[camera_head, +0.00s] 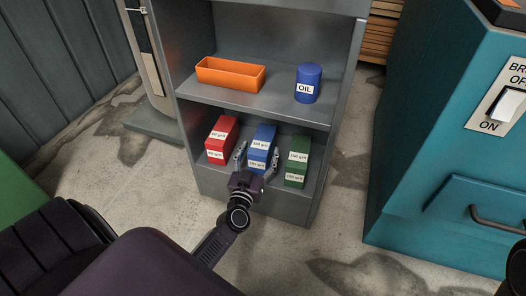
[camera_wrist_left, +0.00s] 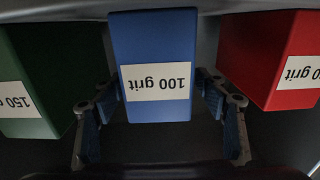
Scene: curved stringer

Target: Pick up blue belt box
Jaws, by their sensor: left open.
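The blue belt box (camera_head: 263,141), labelled 100 grit, stands on the lower shelf between a red box (camera_head: 221,138) and a green box (camera_head: 297,160). My left gripper (camera_head: 257,163) is open in front of the blue box, with one finger on each side of it. In the left wrist view the blue box (camera_wrist_left: 155,50) fills the middle, upside down, with the open fingers (camera_wrist_left: 160,115) spread to either side of its label end. I cannot tell whether the fingers touch it. My right gripper is not clearly in view.
The red and green boxes stand close on both sides of the fingers. The upper shelf (camera_head: 262,110) holds an orange tray (camera_head: 230,75) and a blue oil can (camera_head: 307,84). A teal machine (camera_head: 420,180) stands to the right, with bare concrete floor between it and the shelf.

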